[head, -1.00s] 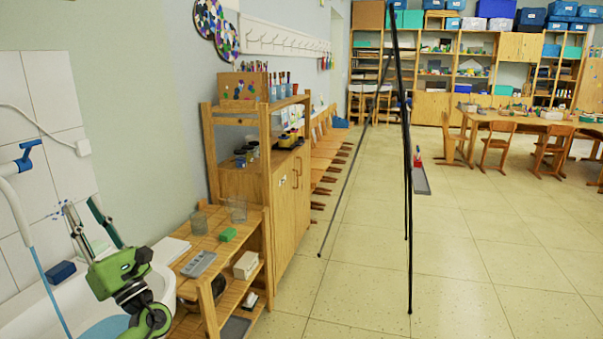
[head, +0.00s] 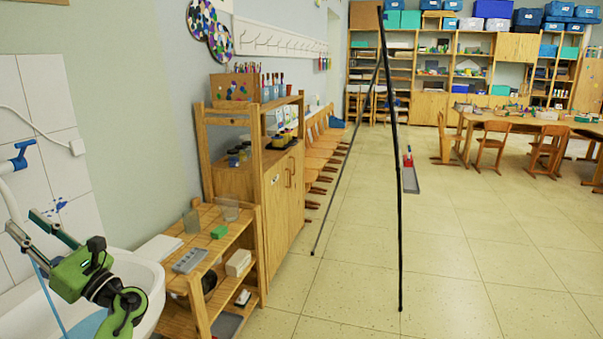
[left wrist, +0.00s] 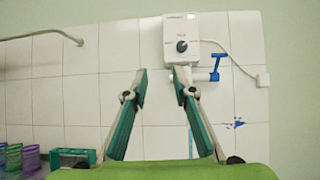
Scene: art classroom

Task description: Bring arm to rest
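My left gripper (head: 38,228) is at the lower left of the head view, above the white sink and in front of the tiled wall. Its two green-padded fingers point up and to the left, spread apart, with nothing between them. In the left wrist view the same gripper (left wrist: 160,72) is open and empty, facing the tiles and a white wall heater (left wrist: 182,38) with a blue tap handle (left wrist: 222,60). My right gripper is in neither current view.
A white sink (head: 147,268) lies under my left arm. A thin black easel (head: 399,200) stands mid-floor.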

